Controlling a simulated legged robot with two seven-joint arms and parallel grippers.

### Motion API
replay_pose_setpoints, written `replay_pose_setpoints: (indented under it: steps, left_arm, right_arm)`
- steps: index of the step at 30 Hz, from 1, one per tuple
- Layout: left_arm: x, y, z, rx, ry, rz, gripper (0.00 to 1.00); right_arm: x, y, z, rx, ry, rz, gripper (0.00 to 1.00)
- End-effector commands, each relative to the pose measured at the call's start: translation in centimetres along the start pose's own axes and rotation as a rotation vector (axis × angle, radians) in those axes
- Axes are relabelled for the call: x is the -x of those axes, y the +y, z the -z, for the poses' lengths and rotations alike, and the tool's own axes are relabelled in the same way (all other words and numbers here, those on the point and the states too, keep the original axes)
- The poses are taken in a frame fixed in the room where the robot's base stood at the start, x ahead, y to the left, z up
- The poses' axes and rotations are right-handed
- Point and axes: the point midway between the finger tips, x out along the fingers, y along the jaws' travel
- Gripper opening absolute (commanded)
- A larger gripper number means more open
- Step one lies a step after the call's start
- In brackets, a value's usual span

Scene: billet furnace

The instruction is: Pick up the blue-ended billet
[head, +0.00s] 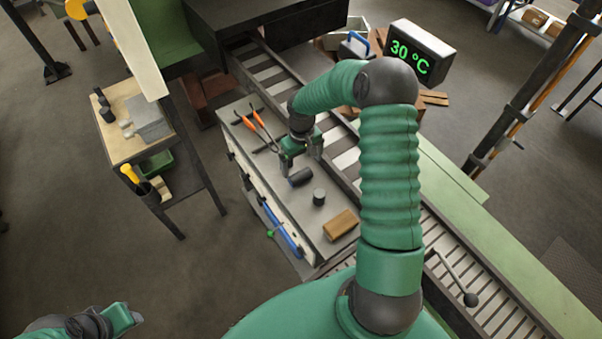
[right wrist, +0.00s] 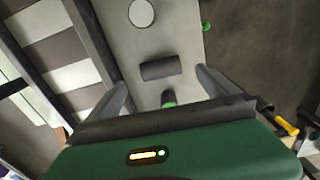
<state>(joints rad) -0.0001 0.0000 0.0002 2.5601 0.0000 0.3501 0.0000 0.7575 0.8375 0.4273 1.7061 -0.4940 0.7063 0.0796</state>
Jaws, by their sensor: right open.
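My right gripper (head: 302,160) is open and empty above the grey bench, pointing down. A dark billet (head: 301,177) lies on its side just in front of it. In the right wrist view this billet (right wrist: 160,69) lies crosswise, just beyond the two fingers (right wrist: 165,88). A second dark billet (head: 319,197) stands upright nearby; its pale round top (right wrist: 142,13) shows in the wrist view. A small green-ended piece (right wrist: 168,98) shows between the fingers, partly hidden by the gripper body. Part of my left gripper (head: 122,318) shows at lower left.
Orange-handled tongs (head: 255,130) lie at the bench's far left. A wooden block (head: 340,224) sits at the near end. A slatted conveyor (head: 345,158) runs along the right side. A display (head: 420,53) reads 30 °C. A side table (head: 122,95) stands left.

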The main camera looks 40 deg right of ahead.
Motion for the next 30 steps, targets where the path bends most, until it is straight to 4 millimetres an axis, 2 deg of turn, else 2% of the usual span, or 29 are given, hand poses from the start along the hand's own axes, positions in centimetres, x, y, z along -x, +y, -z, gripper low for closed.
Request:
replay_pose_setpoints:
  steps: [3,8,12,16,23,30]
  left_arm:
    - [0.7,0.0,0.2,0.0,0.0,0.0,0.36]
    - [1.4,0.0,0.3,0.0,0.0,0.0,0.36]
    - [3.1,0.0,0.8,0.0,0.0,0.0,0.36]
    - [3.6,0.0,0.9,0.0,0.0,0.0,0.36]
    - [3.4,0.0,0.8,0.0,0.0,0.0,0.36]
    - [3.4,0.0,0.8,0.0,0.0,0.0,0.36]
  right_arm:
    - [-1.9,0.0,0.0,0.001,-0.003,0.0,0.98]
    - [-3.4,0.2,0.1,0.001,-0.002,0.002,0.98]
    - [-5.4,0.3,0.6,0.0,-0.003,0.003,0.98]
    - [-7.5,0.3,0.6,-0.001,-0.002,0.002,0.98]
    - [-8.1,0.3,0.7,0.0,0.001,-0.001,0.98]
    - [-8.0,0.2,0.7,0.0,0.001,-0.001,0.69]
